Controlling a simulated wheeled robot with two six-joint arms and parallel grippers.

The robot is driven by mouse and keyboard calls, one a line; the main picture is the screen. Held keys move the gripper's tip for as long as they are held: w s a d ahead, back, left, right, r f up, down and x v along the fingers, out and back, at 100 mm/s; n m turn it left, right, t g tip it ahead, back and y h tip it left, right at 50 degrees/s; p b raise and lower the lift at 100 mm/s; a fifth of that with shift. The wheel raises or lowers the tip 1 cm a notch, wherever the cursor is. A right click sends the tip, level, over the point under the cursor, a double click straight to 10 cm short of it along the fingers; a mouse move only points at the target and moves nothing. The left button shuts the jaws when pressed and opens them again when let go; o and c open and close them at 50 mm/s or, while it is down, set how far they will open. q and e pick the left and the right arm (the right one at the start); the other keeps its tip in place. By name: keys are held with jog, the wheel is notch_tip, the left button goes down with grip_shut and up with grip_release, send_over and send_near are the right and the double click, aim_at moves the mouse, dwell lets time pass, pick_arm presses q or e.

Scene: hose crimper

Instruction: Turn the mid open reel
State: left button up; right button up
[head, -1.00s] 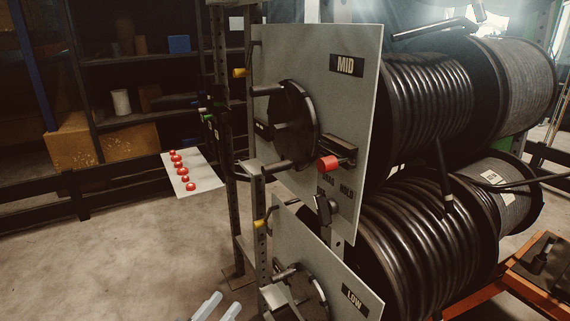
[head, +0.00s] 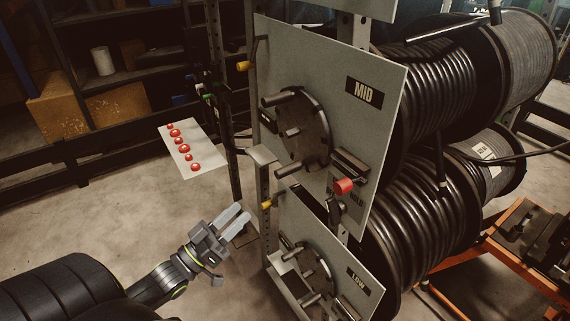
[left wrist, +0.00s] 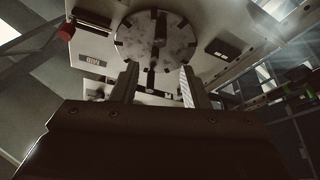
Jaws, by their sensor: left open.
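The mid reel's round dark wheel (head: 298,130) sits on the grey panel marked MID (head: 365,92), with peg handles sticking out from its face. A black latch with a red knob (head: 344,187) is at the panel's lower right. The mid reel's hose coil (head: 432,85) is behind the panel. My left gripper (head: 236,222) is open and empty, below and left of the wheel and apart from it. In the left wrist view the wheel (left wrist: 158,40) shows beyond my open fingers. My right gripper is not in view.
The low panel (head: 345,265) with its own wheel (head: 308,268) is below. A white plate with several red buttons (head: 184,148) stands to the left.

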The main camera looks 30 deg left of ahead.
aim_at(277, 177)
pick_arm(q)
jog(key=p+x, duration=0.3)
jog(key=x, duration=1.2)
jog(key=shift+w+r, duration=0.15)
jog(key=shift+w, duration=0.15)
jog(key=shift+a, duration=0.1)
jog(key=shift+c, duration=0.3)
grip_shut()
